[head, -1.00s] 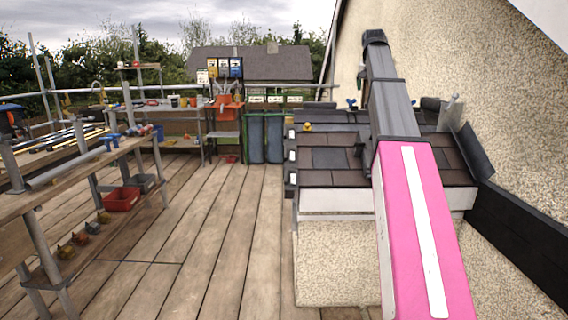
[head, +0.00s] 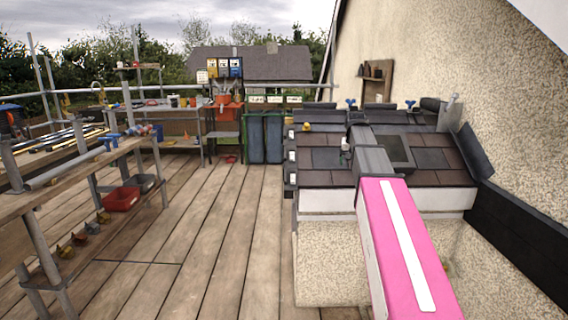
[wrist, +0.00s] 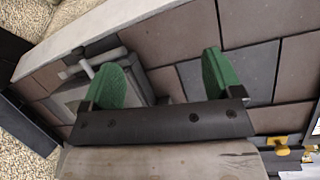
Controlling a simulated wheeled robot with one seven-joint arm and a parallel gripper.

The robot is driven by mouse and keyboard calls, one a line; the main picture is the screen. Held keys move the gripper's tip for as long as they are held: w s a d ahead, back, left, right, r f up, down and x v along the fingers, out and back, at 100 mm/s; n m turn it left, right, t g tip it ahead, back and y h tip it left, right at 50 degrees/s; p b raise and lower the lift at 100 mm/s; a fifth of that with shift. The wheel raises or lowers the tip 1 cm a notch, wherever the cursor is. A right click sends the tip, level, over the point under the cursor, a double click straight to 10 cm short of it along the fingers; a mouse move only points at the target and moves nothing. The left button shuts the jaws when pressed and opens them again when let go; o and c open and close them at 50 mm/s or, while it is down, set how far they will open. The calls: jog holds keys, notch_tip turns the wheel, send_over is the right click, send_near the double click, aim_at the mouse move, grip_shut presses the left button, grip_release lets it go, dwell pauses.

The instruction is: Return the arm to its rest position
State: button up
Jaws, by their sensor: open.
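My gripper (wrist: 163,80) is open in the wrist view. Its two green fingertips stand wide apart with nothing between them, above the tiled roof (wrist: 180,45). A grey T-shaped piece (wrist: 98,62) shows beside the left finger, over a grey framed panel (wrist: 72,97). In the head view my pink and grey arm reaches over the front edge of the small tiled roof (head: 437,160). The gripper itself is not clear there, being hidden by or lost against the arm.
A dark framed panel (head: 396,151) is set in the roof right of my arm. A yellow piece (head: 306,127) lies at the roof's left edge. The rough wall (head: 470,75) rises on the right. A workbench (head: 70,165) stands left. The plank floor (head: 215,230) between is mostly clear.

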jog(key=s+a+f+n+g, duration=0.1)
jog(key=s+a+f, duration=0.2)
jog(key=s+f, duration=0.6)
jog(key=s+a+f+n, duration=0.1)
jog(key=s+a+f, duration=0.2)
jog(key=s+f, duration=0.6)
jog(key=s+a+f+g+y, duration=0.1)
jog(key=s+a+f, duration=0.2)
jog(key=s+f, duration=0.7)
notch_tip(320, 180, down, 8)
jog(key=shift+r+n+g, duration=0.25)
jog(key=shift+n+g, duration=0.05)
jog(key=shift+n, duration=0.1)
jog(key=shift+s+a, duration=0.1)
